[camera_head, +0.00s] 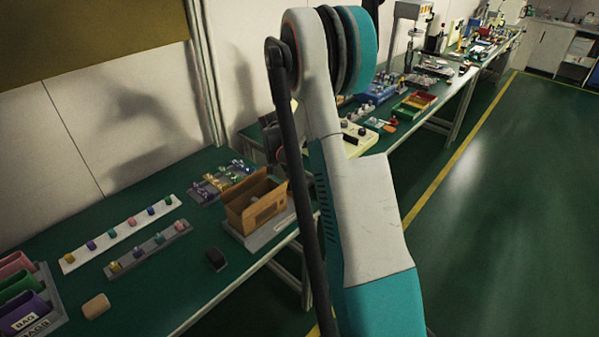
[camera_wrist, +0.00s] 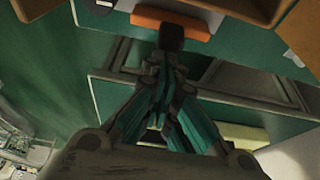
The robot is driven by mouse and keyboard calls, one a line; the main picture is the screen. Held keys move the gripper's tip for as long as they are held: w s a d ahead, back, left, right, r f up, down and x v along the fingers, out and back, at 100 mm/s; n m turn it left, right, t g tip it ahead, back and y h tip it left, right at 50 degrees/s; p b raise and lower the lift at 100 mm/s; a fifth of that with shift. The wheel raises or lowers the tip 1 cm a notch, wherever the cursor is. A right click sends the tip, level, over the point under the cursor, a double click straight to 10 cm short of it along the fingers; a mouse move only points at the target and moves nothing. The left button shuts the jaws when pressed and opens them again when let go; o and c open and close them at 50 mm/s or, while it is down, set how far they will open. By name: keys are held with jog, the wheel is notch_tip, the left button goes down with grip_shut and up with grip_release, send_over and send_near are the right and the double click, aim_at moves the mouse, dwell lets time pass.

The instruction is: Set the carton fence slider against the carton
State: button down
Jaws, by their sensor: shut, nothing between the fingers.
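The open brown carton (camera_head: 258,204) stands upright on a grey base (camera_head: 257,240) near the front edge of the green bench in the head view. Its brown walls (camera_wrist: 232,8) also show along the top of the wrist view. An orange bar (camera_wrist: 170,22), which looks like part of the fence slider, lies just below the carton wall there. My gripper (camera_wrist: 171,36) is shut and empty, its fingertips overlapping the bar's lower edge in the picture. I cannot tell whether they touch it, or whether the slider meets the carton.
Left of the carton are a white strip (camera_head: 122,233) and a grey strip (camera_head: 148,250) with small coloured knobs, a black block (camera_head: 216,259) and a tan block (camera_head: 96,306). A small-parts tray (camera_head: 222,182) stands behind. Coloured bins fill the left corner. The floor aisle at right is clear.

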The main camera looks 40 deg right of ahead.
jog(key=shift+a, duration=0.2)
jog(key=a, duration=0.4)
jog(key=shift+s+a, duration=0.15)
jog(key=shift+a, duration=0.05)
jog(key=shift+d, duration=0.1)
jog(key=d, duration=0.4)
jog(key=shift+d+r, duration=0.1)
jog(key=p+v, duration=0.3)
jog(key=v, duration=0.6)
jog(key=shift+a+r, duration=0.3)
jog(key=shift+r, duration=0.05)
